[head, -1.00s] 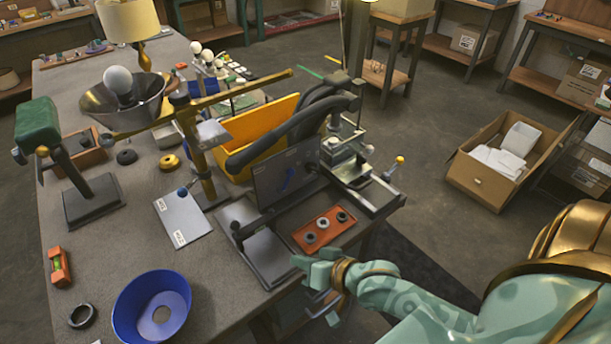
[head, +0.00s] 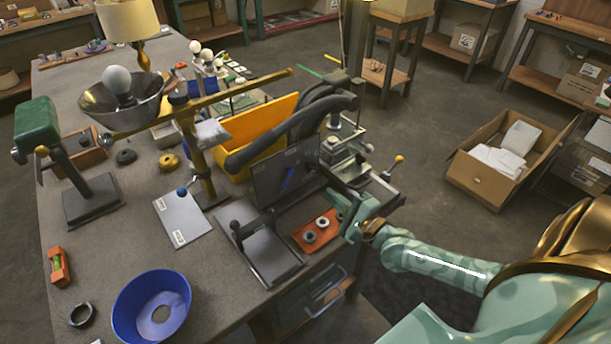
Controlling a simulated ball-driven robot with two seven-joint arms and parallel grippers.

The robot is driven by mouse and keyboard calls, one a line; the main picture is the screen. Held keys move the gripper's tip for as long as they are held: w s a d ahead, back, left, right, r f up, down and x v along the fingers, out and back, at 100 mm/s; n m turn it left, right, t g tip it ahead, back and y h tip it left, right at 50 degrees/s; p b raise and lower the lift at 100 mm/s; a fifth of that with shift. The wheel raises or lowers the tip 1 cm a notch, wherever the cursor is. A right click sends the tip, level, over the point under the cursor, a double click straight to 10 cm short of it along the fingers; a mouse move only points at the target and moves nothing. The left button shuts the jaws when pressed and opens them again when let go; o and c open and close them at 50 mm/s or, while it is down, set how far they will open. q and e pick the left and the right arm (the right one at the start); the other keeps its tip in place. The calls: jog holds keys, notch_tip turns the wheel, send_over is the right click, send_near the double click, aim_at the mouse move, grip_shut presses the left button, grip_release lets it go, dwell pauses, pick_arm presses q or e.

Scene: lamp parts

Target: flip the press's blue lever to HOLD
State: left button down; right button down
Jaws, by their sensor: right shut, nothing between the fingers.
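The press has an upright post (head: 197,150) with a long brass bar (head: 235,98) across its top. A small blue ball knob (head: 182,191), which looks like the lever's end, sits low beside the post, above a pale plate (head: 185,219) with two white labels. The labels are too small to read, so I cannot tell which setting the lever is at. My right gripper (head: 345,208) is shut and empty over the right end of the orange tray, well to the right of the blue knob. My left gripper is not in view.
Between my right gripper and the knob stand a dark upright panel (head: 285,178) with a blue mark and a grey plate (head: 268,255) with a black-knobbed lever. A yellow bin (head: 240,128) and a blue bowl (head: 124,312) are nearby.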

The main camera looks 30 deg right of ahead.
aim_at(286, 180)
jog(key=w, duration=0.3)
jog(key=w+a+b, duration=0.1)
jog(key=w, duration=0.2)
jog(key=w+b, duration=0.1)
jog(key=w, duration=0.3)
jog(key=shift+a+r, duration=0.15)
jog(key=shift+a, duration=0.15)
jog(key=shift+s+a+r+n+p, duration=0.15)
jog(key=shift+r+n+p, duration=0.1)
jog(key=shift+n+p, duration=0.25)
